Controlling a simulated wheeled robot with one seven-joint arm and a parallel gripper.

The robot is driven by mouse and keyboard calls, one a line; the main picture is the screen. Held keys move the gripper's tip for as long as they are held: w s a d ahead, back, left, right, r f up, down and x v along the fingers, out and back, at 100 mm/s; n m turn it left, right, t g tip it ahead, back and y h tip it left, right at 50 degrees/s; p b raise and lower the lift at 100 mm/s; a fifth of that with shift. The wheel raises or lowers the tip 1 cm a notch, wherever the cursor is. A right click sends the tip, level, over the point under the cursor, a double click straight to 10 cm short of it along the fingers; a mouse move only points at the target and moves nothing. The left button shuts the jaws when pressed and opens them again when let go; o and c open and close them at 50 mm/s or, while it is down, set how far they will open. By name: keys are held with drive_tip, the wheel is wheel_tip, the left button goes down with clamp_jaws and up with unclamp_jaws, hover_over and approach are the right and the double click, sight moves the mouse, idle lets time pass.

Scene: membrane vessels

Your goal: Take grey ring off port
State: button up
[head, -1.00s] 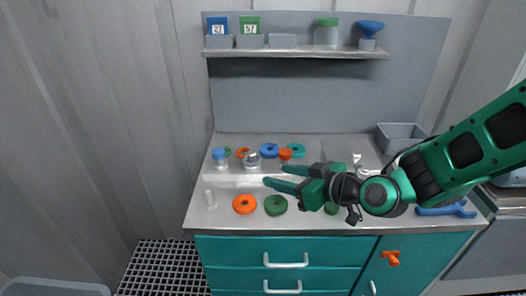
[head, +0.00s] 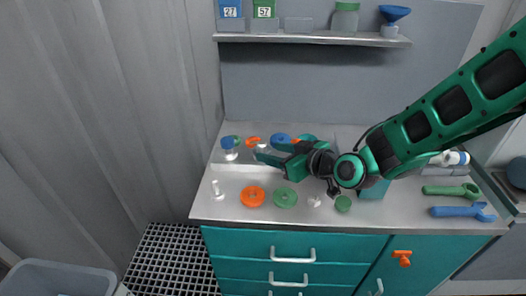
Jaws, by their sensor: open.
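The grey ring appears as a small grey patch (head: 261,146) in the row of fittings at the back of the bench, mostly hidden behind my fingers. The port under it cannot be made out. My gripper (head: 267,152) is open, with its teal fingers pointing left, at the ring's place in the picture. Whether the fingers are around the ring, above it or touching it cannot be told.
A blue-capped vessel (head: 229,146) stands left of the fingers. An orange ring (head: 252,141) and a blue ring (head: 281,139) are close behind. In front lie an orange disc (head: 252,196) and a green disc (head: 284,197). Wrenches (head: 460,211) lie at right.

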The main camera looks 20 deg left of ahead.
drive_tip(key=shift+x, duration=1.3)
drive_tip(key=c, duration=0.7)
drive_tip(key=shift+o, duration=0.2)
drive_tip(key=shift+r, duration=0.1)
